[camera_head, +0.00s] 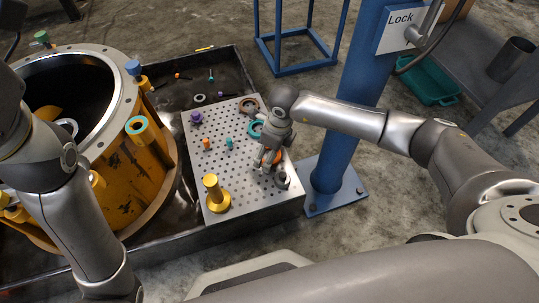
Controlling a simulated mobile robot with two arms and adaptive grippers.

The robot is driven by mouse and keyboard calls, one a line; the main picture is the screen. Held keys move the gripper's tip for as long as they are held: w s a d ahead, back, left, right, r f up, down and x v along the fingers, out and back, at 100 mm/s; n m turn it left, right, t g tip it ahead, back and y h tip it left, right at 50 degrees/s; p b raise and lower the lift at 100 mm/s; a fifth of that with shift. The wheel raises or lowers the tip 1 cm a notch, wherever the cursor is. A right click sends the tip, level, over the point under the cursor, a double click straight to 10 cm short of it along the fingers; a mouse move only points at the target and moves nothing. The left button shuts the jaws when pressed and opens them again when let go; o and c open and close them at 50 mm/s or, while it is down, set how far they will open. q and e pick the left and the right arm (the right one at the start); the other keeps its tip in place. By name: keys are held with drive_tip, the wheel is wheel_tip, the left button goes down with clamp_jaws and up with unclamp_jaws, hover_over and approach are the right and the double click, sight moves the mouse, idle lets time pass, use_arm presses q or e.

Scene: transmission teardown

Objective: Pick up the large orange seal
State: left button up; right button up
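An orange part (278,157), which looks like the orange seal, lies on the perforated metal plate (222,133), mostly hidden behind my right gripper. My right gripper (264,166) points down directly over it, with its fingers at or just above the plate. I cannot tell whether the fingers touch the orange part or how far apart they are. A brown-orange ring (249,106) lies farther back on the plate. My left arm comes in at the left, but its gripper does not show.
The plate also carries a teal ring (255,130), a yellow stepped part (215,194), a dark ring-shaped part (283,180) and small colored pegs. A large yellow housing (122,175) stands left in the black tray (163,238). A blue post (345,105) rises close to the plate's right.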

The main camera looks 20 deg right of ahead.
drive_tip(key=c, duration=0.8)
drive_tip(key=shift+r, duration=0.1)
